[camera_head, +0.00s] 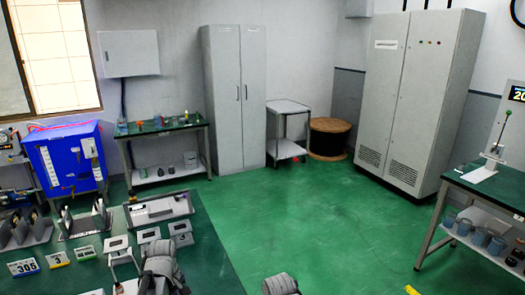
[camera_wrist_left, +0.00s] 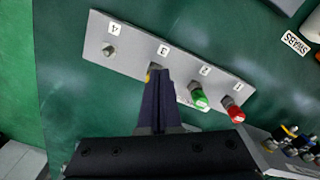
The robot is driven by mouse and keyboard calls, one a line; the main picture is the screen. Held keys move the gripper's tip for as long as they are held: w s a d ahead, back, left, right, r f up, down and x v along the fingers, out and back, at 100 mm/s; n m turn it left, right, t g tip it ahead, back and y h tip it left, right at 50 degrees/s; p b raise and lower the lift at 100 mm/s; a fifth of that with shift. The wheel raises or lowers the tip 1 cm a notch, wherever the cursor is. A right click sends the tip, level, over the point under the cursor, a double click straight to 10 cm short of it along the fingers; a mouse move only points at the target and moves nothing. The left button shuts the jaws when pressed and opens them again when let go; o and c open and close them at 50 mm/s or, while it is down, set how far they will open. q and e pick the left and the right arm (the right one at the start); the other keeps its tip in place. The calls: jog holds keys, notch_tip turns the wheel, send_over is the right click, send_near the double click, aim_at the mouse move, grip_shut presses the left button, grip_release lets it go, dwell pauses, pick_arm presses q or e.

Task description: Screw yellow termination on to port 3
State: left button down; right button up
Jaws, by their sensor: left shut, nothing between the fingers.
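In the left wrist view a grey port panel (camera_wrist_left: 128,52) lies on a dark green surface, with labels 4, 3, 2 and 1 from left to right. Port 4 (camera_wrist_left: 109,50) is a bare metal connector. A green termination (camera_wrist_left: 200,100) is at port 2 and a red termination (camera_wrist_left: 235,112) at port 1. A small bit of yellow, likely the yellow termination (camera_wrist_left: 148,76), shows at port 3 beside my fingertips; the rest is hidden. My left gripper (camera_wrist_left: 157,72) is shut and empty, its tips over port 3. Whether it touches the yellow part, I cannot tell.
A holder with several small connectors (camera_wrist_left: 290,142) lies at the right of the wrist view, near a SPARES label (camera_wrist_left: 296,43). In the head view, a blue cabinet (camera_head: 70,160) stands at the left. Open green floor (camera_head: 290,210) lies in the middle.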

pick_arm(q)
jog(key=f+b, duration=0.2)
jog(key=w+d+f+b, duration=0.1)
jog(key=f+b, duration=0.1)
jog(key=w+f+b, duration=0.1)
jog(key=f+b, duration=0.1)
jog(key=shift+d, duration=0.15)
pick_arm(e)
notch_tip(320, 180, down, 6)
jog(key=shift+f, duration=0.1)
dwell(0.4)
pick_arm(q)
jog(key=shift+w+a, duration=0.1)
jog(key=shift+a, duration=0.25)
dwell(0.6)
jog(key=shift+s+a, duration=0.15)
jog(key=shift+s, duration=0.15)
